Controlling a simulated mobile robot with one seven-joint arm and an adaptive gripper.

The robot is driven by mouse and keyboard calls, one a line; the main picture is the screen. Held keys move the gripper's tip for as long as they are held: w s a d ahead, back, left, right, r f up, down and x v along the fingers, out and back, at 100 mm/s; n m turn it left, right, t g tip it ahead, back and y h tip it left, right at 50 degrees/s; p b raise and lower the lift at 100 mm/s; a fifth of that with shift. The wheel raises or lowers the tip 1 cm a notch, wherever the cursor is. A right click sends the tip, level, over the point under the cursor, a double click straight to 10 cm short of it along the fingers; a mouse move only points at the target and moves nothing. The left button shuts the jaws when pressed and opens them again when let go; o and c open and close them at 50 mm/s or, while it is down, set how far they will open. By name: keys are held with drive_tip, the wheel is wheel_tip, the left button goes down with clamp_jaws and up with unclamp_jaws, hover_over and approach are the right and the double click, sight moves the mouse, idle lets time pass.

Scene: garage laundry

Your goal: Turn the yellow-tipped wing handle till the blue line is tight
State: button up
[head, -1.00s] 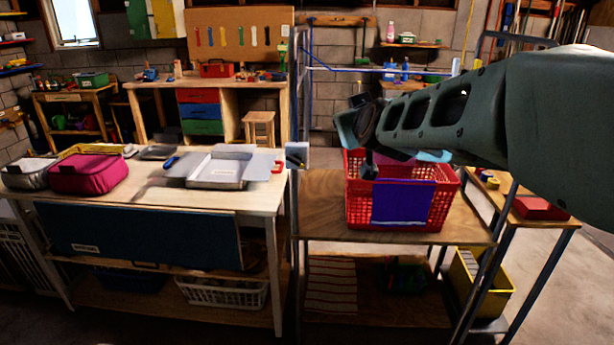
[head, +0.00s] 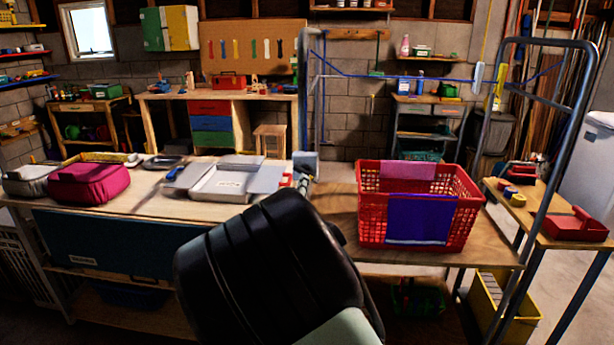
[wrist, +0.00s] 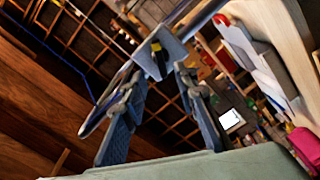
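A grey box (head: 306,162) stands at the right end of the white-topped bench, beside the metal frame. In the wrist view the grey box (wrist: 172,50) is just beyond my fingertips, with a dark, yellow-marked wing handle (wrist: 157,60) on its face. My gripper (wrist: 159,75) is open, its two fingers apart on either side of the handle; I cannot tell whether they touch it. In the head view my dark arm link hides most of the gripper. The blue line (head: 400,77) runs rightward from the frame and dips; it also crosses the wrist view (wrist: 76,58).
A red basket (head: 465,207) with purple and pink cloths stands on the wooden table right of my arm. An open grey case (head: 222,182) and a magenta bag (head: 90,184) lie on the bench. The metal frame's rail (head: 560,150) rises at right.

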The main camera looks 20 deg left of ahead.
sight(304, 172)
drive_tip(key=x, duration=0.8)
drive_tip(key=shift+w, duration=0.1)
drive_tip(key=c, duration=0.7)
drive_tip(key=shift+d+r, duration=0.1)
clamp_jaws()
